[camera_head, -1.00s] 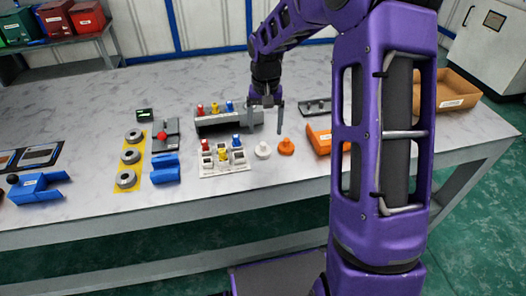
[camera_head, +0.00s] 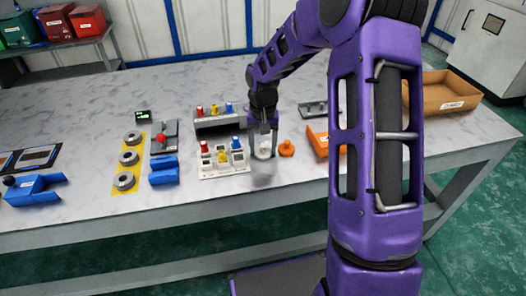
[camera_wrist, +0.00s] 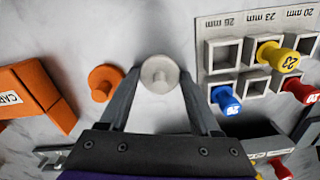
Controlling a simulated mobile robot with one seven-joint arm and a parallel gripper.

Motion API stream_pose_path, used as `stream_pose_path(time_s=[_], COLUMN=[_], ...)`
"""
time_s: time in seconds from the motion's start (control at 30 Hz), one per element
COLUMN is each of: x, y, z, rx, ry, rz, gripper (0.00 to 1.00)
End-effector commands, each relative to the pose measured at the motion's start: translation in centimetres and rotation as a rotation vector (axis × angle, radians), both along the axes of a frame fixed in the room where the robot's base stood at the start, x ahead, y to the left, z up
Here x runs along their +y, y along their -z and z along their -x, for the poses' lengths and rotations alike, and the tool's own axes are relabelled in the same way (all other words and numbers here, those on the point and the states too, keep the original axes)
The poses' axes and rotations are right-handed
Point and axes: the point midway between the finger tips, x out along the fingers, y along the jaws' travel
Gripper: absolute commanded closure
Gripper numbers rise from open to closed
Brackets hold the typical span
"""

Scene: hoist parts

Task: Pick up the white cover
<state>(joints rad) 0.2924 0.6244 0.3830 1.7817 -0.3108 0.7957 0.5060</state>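The white cover (camera_head: 263,152) is a small round knobbed piece on the table, just right of the white holder of coloured plugs. My gripper (camera_head: 262,149) is lowered over it, pointing down, with one finger on each side. In the wrist view the white cover (camera_wrist: 159,72) lies between the tips of my gripper (camera_wrist: 160,78). The fingers stand apart, with what look like narrow gaps to the cover; contact is hard to tell. In the head view the fingers partly hide the cover.
A similar orange cover (camera_head: 286,148) stands close on the right, with an orange bin (camera_head: 318,139) beyond it. The plug holder (camera_head: 222,170) is close on the left. A grey rack of plugs (camera_head: 212,125) stands behind. The table front is clear.

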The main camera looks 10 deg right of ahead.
Motion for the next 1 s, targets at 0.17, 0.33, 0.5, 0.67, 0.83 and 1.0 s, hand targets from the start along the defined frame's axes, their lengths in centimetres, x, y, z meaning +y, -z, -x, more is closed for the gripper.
stream_pose_path(time_s=[0.17, 0.33, 0.5, 0.67, 0.83, 1.0], x=[0.0, 0.0, 0.0, 0.0, 0.0, 0.0], y=[0.0, 0.0, -0.3, -2.5, -6.2, -8.9], z=[0.0, 0.0, -0.1, -0.1, -0.1, -0.2], rx=[0.000, -0.001, -0.002, -0.005, -0.005, -0.004], ry=[0.000, 0.000, 0.000, 0.000, 0.000, -0.002], rz=[0.000, 0.000, 0.001, 0.001, 0.001, 0.001], gripper=[0.70, 0.87, 0.87, 0.87, 0.87, 0.87])
